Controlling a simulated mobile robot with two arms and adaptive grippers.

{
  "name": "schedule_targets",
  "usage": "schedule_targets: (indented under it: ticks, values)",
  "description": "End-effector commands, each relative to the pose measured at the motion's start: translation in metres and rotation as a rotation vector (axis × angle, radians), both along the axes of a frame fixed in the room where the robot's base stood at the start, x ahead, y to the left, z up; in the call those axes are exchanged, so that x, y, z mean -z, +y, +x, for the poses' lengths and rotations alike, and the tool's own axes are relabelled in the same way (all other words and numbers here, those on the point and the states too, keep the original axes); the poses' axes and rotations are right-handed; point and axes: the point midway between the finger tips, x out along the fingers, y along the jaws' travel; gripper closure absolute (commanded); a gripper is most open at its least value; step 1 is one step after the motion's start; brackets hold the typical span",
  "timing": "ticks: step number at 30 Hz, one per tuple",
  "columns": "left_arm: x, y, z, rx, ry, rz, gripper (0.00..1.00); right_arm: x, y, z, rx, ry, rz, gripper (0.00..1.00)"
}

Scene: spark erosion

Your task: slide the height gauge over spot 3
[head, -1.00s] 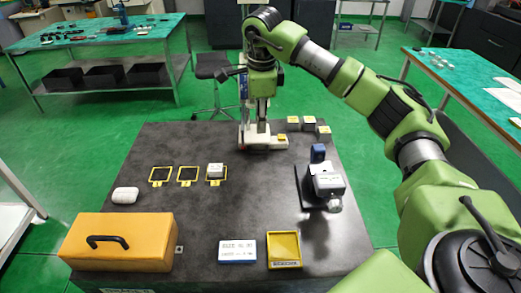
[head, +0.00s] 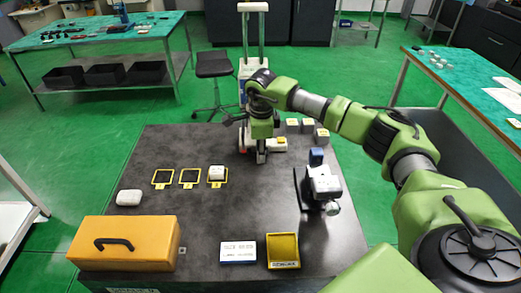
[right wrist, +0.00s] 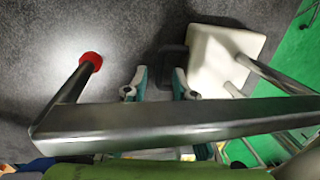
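The height gauge, with its two pale columns (head: 262,28), stands at the far edge of the dark table. Its low base is partly hidden behind my right gripper (head: 262,158). That gripper points down in front of the gauge, low over the table. In the right wrist view its fingers (right wrist: 159,88) are apart with nothing clear between them. The gauge's white block (right wrist: 222,58) is right of them, and a metal bar with a red tip (right wrist: 90,62) crosses the view. Three yellow-framed spots (head: 163,186) lie mid-left; the rightmost holds a pale block (head: 216,172).
Grey blocks (head: 307,126) stand at the far right corner. A dark-stand device (head: 324,186) is on the right. An orange case (head: 125,243), a blue-white box (head: 238,252) and a yellow tray (head: 283,250) line the near side. The table's middle is clear.

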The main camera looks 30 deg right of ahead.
Motion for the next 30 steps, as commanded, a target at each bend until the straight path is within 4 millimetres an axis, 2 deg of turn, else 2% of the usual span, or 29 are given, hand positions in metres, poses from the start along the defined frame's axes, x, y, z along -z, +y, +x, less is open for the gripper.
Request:
schedule_targets:
  ticks: [1, 4, 11, 14, 21, 25, 30]
  values:
    - [0.000, 0.000, 0.000, 0.000, 0.000, 0.000, 0.60, 0.000, 0.000, 0.000, 0.000, 0.000, 0.000, 0.75]
    - [0.000, 0.000, 0.000, 0.000, 0.001, 0.000, 0.60, 0.000, 0.000, 0.000, 0.000, 0.000, 0.000, 1.00]
    - [0.001, 0.002, 0.000, 0.001, 0.001, 0.002, 0.60, 0.000, 0.003, 0.001, -0.001, 0.000, 0.001, 1.00]
    - [0.007, 0.003, 0.000, 0.001, 0.000, 0.003, 0.60, 0.002, 0.017, 0.010, -0.005, -0.002, 0.004, 1.00]
    - [0.022, 0.003, -0.001, 0.001, 0.001, 0.003, 0.60, 0.002, 0.063, 0.038, -0.005, -0.005, 0.008, 1.00]
    - [0.025, 0.003, -0.001, 0.001, 0.001, 0.003, 0.60, 0.000, 0.074, 0.045, -0.003, -0.003, 0.006, 1.00]
    - [0.024, 0.003, -0.001, 0.001, 0.001, 0.003, 0.60, -0.001, 0.074, 0.045, -0.001, 0.000, 0.002, 1.00]
